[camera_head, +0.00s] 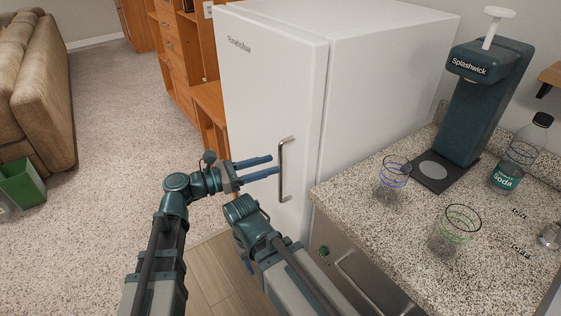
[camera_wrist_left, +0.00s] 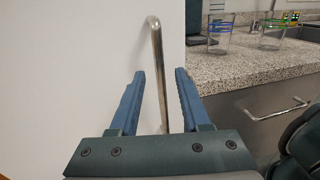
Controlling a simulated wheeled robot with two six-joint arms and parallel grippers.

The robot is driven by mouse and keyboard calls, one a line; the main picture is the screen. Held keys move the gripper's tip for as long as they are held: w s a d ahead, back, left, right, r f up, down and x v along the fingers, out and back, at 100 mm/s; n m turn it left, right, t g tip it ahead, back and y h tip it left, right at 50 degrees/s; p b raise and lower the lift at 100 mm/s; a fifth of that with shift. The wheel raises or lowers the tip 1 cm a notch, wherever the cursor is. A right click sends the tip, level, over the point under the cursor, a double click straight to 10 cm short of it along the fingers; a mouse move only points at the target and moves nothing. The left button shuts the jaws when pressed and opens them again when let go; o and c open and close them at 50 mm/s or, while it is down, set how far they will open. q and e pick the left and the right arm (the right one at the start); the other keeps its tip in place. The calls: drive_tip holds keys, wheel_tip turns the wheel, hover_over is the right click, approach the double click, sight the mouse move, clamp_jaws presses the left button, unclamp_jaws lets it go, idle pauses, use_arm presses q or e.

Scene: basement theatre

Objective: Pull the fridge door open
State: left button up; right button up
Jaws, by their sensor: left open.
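The white fridge door (camera_head: 268,90) stands shut against the white fridge body (camera_head: 385,60). A vertical metal bar handle (camera_head: 283,170) is on the door near its right edge. My left gripper (camera_head: 274,164) is open, its blue fingers pointing at the handle from the left. In the left wrist view the handle (camera_wrist_left: 157,50) shows between the two open fingers (camera_wrist_left: 158,72); I cannot tell how deep it sits between them. Nothing is gripped. My right arm is folded low in front of the fridge; its gripper (camera_head: 243,258) is mostly hidden behind the arm.
A speckled counter (camera_head: 330,190) adjoins the fridge on the right, with two glasses (camera_head: 393,180), a dark soda machine (camera_head: 480,100) and a bottle (camera_head: 522,150). A drawer handle (camera_head: 365,285) sits below. Orange shelving (camera_head: 185,65) stands left of the fridge. Carpet (camera_head: 115,130) is open to the left.

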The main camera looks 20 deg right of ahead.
use_arm(q)
drive_tip(key=d, duration=0.4)
drive_tip(key=shift+w+d, duration=0.15)
drive_tip(key=shift+w, duration=0.2)
clamp_jaws()
idle(1.2)
